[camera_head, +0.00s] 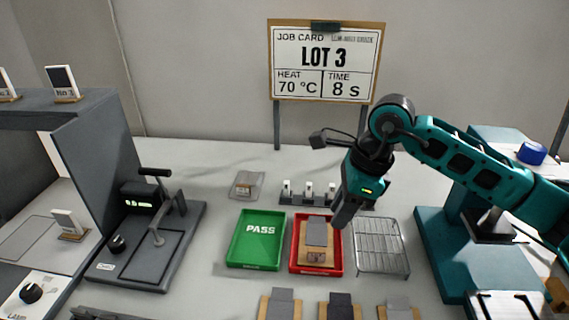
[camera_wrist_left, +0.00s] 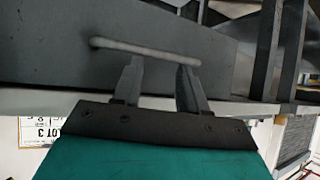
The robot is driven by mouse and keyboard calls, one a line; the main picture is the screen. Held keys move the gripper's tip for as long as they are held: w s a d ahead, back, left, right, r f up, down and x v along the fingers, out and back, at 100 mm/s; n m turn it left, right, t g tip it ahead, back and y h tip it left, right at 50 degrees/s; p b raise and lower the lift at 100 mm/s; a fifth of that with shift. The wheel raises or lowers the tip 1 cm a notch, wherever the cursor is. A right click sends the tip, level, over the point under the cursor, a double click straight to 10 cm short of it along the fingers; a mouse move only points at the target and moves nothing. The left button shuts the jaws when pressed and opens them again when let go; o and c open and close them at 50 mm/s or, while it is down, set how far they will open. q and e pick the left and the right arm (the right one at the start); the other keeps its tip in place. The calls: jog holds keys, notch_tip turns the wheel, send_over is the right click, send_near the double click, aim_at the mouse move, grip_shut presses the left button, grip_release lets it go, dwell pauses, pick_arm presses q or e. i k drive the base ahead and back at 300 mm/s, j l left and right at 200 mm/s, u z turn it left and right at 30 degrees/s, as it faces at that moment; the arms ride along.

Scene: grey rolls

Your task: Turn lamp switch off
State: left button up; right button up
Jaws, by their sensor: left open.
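The lamp switch (camera_head: 31,292) is a round black knob on a white panel at the lower left of the head view, with lettering below it that seems to read LAMP. The panel belongs to a dark grey booth (camera_head: 90,150). My left gripper (camera_wrist_left: 160,68) is open in the left wrist view, with nothing between its fingers. Beyond its tips runs a pale bar (camera_wrist_left: 145,50) on a dark grey surface; I cannot tell whether they touch. The knob cannot be made out in that view. My right gripper (camera_head: 345,213) points down by the red tray; its finger gap is unclear.
A press with a lever (camera_head: 160,215) stands right of the booth. A green PASS tray (camera_head: 240,255), a red tray (camera_head: 296,262) with pieces in it and a wire rack (camera_head: 380,245) lie mid-table. The job card (camera_head: 325,65) stands behind.

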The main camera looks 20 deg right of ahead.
aim_at(30, 294)
jog(key=k, duration=1)
